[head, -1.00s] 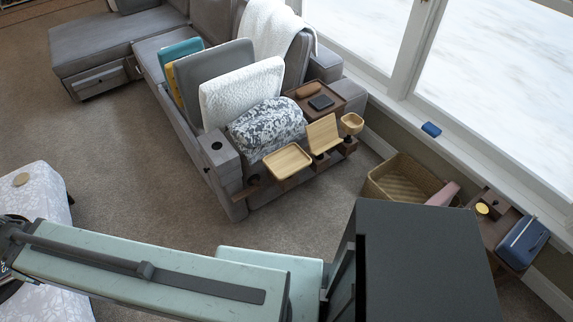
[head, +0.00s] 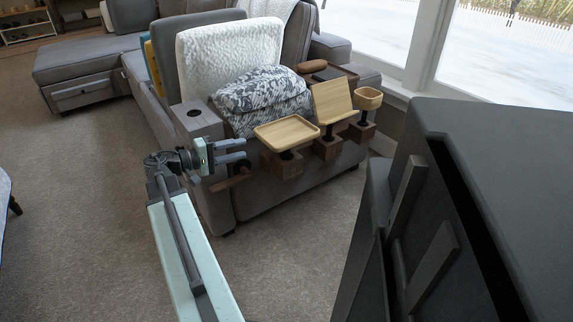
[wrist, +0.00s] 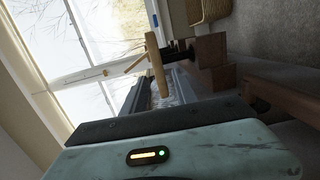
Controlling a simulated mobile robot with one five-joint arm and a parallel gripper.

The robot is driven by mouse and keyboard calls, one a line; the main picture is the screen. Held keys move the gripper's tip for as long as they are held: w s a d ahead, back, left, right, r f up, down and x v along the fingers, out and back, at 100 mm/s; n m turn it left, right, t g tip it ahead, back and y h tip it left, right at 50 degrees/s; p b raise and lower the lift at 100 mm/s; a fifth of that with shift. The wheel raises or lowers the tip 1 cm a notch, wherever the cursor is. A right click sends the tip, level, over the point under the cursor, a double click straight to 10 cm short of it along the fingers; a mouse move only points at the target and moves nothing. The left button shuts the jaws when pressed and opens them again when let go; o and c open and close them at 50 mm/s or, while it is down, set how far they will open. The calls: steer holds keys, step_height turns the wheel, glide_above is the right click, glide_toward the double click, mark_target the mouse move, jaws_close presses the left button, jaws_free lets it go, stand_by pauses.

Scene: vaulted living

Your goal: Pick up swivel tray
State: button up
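The swivel tray (head: 287,131) is a light wooden tray with a raised rim. In the head view it sits level on a dark post above a brown wooden block (head: 282,165) at the sofa's arm. In the wrist view the tray (wrist: 156,65) shows edge-on, with the picture turned on its side. My gripper (head: 241,149) is just left of the tray, near its height. Its two grey fingers are spread and point toward the tray, with nothing between them. I cannot tell the exact gap to the rim.
A wooden tilted holder (head: 332,102) and a small wooden cup (head: 368,99) stand right of the tray on similar blocks. A patterned cushion (head: 262,90) lies behind. The grey sofa arm (head: 195,120) is close behind my gripper. Carpet (head: 110,180) is open at left.

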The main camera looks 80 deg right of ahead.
mark_target(283, 140)
steer(key=shift+m+g, duration=0.3)
steer(key=shift+g, duration=0.4)
steer(key=s, duration=0.1)
steer(key=s+d, duration=0.1)
steer(key=s+b, duration=0.1)
steer(key=shift+s+d+f, duration=0.2)
steer(key=shift+s+f, duration=0.15)
steer(key=x, duration=1.1)
steer(key=shift+s+d+f, duration=0.2)
steer(key=shift+s+d, duration=0.05)
steer(key=shift+s, duration=0.05)
steer(key=c, duration=0.7)
steer(key=shift+a, duration=0.1)
jaws_close()
